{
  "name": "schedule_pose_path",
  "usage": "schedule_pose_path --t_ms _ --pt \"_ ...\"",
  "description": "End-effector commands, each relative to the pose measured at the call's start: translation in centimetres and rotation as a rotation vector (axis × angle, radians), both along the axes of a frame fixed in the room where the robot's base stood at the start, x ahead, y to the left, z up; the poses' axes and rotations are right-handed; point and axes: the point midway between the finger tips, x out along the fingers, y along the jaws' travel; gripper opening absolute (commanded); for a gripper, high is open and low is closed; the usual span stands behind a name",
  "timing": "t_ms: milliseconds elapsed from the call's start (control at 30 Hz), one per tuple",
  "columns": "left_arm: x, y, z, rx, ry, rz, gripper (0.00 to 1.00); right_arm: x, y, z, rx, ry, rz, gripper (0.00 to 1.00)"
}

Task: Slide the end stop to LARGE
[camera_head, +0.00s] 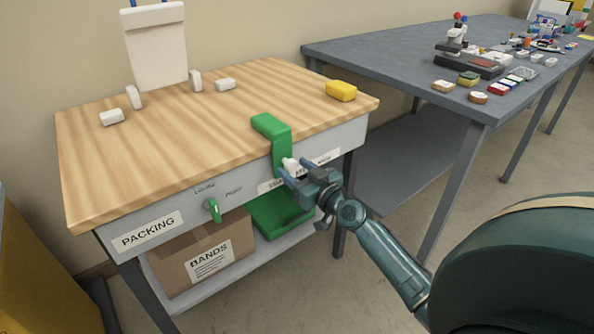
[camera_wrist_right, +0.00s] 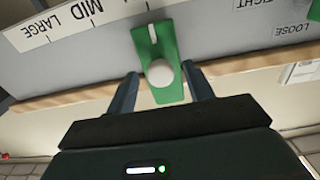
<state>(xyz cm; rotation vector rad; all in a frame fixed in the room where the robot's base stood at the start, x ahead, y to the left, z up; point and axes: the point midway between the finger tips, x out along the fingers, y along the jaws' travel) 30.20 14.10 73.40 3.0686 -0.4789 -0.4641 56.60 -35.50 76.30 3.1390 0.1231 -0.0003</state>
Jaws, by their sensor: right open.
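The green end stop (camera_head: 272,130) hooks over the front edge of the wooden-topped packing bench, with a white knob (camera_head: 290,163) on its front. My right gripper (camera_head: 296,173) is at the knob with its jaws open. In the right wrist view the fingers stand on either side of the white knob (camera_wrist_right: 161,73), with gaps showing. The scale strip (camera_wrist_right: 70,22) reads MID and LARGE, to the left of the plate in this upside-down view; the plate is beyond MID, away from LARGE. My left gripper is not in view.
A green lever (camera_head: 213,209) sits on the bench front near small labels. A yellow block (camera_head: 341,90) and white pieces lie on the benchtop. Below are a BANDS box (camera_head: 203,257) and a green bin (camera_head: 277,214). A grey table (camera_head: 400,60) with small items stands right.

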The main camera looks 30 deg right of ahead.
Motion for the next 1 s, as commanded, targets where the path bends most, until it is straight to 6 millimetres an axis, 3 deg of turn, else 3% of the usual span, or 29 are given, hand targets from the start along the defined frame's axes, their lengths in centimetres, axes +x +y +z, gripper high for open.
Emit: schedule_pose_path --t_ms 133,767,1000 --pt "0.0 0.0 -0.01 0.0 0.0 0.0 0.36 -0.02 0.02 -0.01 0.0 0.0 0.0 0.51" --pt "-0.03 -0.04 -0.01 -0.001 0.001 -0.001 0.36 -0.05 0.0 -0.01 0.0 0.0 0.0 0.0" --pt "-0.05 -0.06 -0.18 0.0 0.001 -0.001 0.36 -0.04 -0.12 -0.08 -0.001 0.0 0.0 0.0"
